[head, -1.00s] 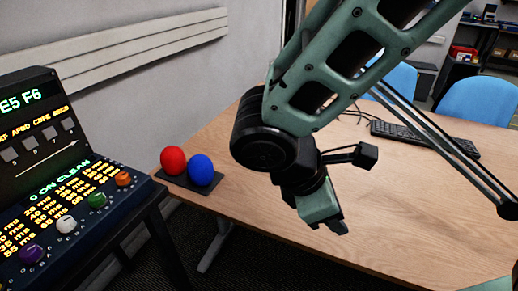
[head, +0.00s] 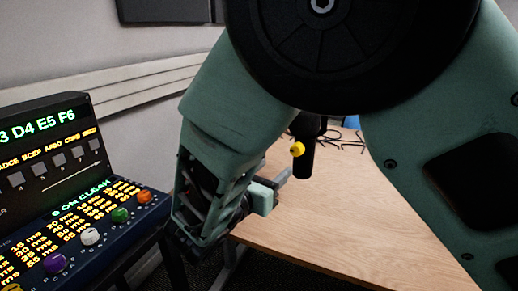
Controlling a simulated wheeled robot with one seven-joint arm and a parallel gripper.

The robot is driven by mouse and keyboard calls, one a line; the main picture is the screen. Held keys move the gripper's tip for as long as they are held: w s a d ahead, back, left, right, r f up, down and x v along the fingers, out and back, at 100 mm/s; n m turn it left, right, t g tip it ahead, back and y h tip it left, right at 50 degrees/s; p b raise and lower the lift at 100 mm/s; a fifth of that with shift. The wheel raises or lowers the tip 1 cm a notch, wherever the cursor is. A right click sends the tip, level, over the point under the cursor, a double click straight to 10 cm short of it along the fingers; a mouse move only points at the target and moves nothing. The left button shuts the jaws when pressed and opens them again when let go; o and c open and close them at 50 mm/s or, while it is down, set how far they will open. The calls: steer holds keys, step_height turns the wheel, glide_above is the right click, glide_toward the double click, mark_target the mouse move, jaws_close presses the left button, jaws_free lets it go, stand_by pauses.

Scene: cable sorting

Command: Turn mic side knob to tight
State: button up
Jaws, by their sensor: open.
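A dark upright cylinder, apparently the mic (head: 306,166), stands over the wooden table in the head view, its top hidden behind my arm. A small yellow side knob (head: 297,149) sticks out on its left side. My gripper (head: 281,181) is just left of and below the knob, apart from it in the picture. It is open, with nothing seen between its fingers; my arm hides part of it. I cannot tell the depth gap or how far the knob is turned.
A control console (head: 78,232) with lit text and several coloured knobs stands at the left, close to my arm. The wooden table (head: 320,232) is bare at the front. Dark cables (head: 345,139) lie at its back. My arm covers much of the view.

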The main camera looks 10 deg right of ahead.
mark_target(295, 151)
steer(key=x, duration=1)
steer(key=shift+d+f+p, duration=0.1)
steer(key=shift+p, duration=0.2)
steer(key=c, duration=1)
